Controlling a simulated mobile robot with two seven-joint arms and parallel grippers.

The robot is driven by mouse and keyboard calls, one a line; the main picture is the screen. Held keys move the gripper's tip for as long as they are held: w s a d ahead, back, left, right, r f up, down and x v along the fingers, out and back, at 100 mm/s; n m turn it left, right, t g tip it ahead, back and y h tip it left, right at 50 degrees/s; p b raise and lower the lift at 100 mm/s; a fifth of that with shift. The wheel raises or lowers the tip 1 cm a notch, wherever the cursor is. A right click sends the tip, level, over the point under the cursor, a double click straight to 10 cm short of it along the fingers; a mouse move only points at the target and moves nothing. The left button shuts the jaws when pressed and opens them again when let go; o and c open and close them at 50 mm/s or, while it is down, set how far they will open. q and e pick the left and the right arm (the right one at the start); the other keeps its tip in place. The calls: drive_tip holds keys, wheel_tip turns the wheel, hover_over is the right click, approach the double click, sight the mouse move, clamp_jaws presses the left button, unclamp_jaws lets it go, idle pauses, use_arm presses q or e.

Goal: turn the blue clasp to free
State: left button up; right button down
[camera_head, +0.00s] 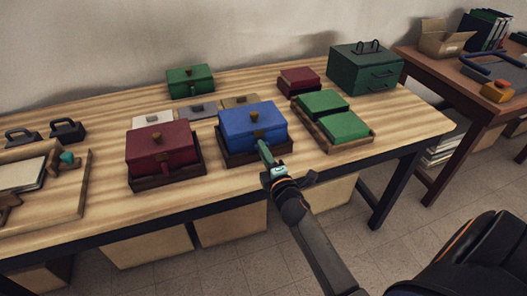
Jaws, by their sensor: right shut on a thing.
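My right gripper (263,146) reaches in from the lower right and is shut on the clasp at the front of the blue box. How far the clasp is turned cannot be told. My left gripper is not in view.
A red box (152,147) in its own tray stands left of the blue one. Two green boxes (320,103) lie in a tray at right. A green box (188,80), a small red box (299,79) and a green drawer cabinet (364,68) stand behind.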

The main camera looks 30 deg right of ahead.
drive_tip(key=c, duration=0.8)
unclamp_jaws()
drive_tip(key=shift+c, duration=0.2)
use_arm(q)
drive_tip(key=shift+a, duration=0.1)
use_arm(e)
drive_tip(key=shift+s, duration=0.1)
